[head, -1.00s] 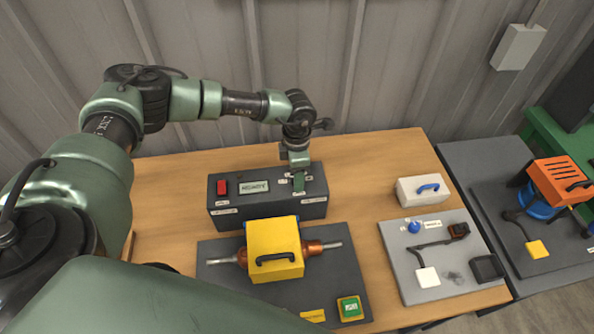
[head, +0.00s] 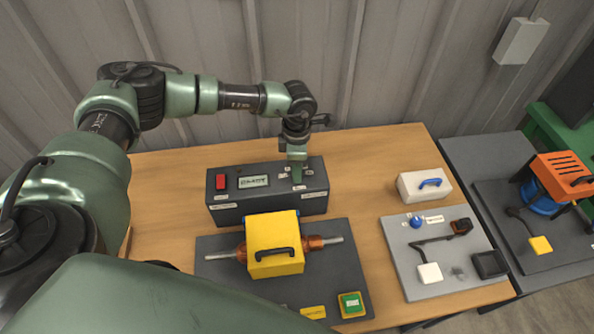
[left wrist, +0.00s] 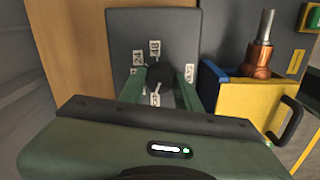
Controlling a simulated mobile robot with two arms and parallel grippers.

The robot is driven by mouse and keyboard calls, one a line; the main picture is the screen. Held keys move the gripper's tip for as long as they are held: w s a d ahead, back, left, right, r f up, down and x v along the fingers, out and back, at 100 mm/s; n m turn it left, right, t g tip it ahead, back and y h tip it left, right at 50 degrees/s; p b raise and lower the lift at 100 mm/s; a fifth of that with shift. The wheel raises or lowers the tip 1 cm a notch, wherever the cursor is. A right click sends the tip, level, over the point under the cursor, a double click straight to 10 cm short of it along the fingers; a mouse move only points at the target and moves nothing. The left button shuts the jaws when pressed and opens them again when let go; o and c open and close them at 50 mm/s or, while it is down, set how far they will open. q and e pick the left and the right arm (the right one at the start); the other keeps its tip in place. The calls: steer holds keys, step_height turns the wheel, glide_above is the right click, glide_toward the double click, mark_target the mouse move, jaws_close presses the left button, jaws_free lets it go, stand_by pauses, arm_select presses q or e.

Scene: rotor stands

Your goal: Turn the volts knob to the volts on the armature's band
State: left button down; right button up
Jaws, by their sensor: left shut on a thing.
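The dark control box (head: 265,207) stands at the back of the table, with a red switch (head: 221,183) and a small display (head: 254,181). The black volts knob (left wrist: 159,75) is on its top face, ringed by white labels; 24 and 48 read in the left wrist view, others are blurred. My left gripper (head: 297,178) reaches down onto the knob, its fingers shut on either side. The knob's pointer is hard to make out. The armature (head: 316,243), with copper ends and a steel shaft, lies under a yellow guard (head: 275,232). Its band does not show legibly. My right gripper is out of view.
A green button (head: 351,304) sits at the dark base plate's front right. A grey plate (head: 445,285) to the right carries a blue knob and cable, with a white block (head: 424,186) behind. An orange-topped unit (head: 562,173) stands far right. Bare wood lies between plates.

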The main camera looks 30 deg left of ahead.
arm_select(q)
steer(key=m+b, duration=0.9)
steer(key=b, duration=0.1)
steer(key=m+b, duration=0.5)
steer(key=shift+f+m+b, duration=0.3)
steer(key=shift+m+b, duration=0.4)
steer(key=m+b, duration=0.3)
steer(key=shift+m, duration=0.4)
steer(key=m+b, duration=0.2)
steer(key=m, duration=0.1)
steer(key=shift+r+m, duration=0.1)
steer(key=shift+m, duration=0.2)
steer(key=m+b, duration=0.2)
steer(key=m, duration=0.1)
steer(key=shift+r+m+b, duration=0.1)
steer(key=shift+m+b, duration=0.5)
steer(key=shift+m, duration=1.5)
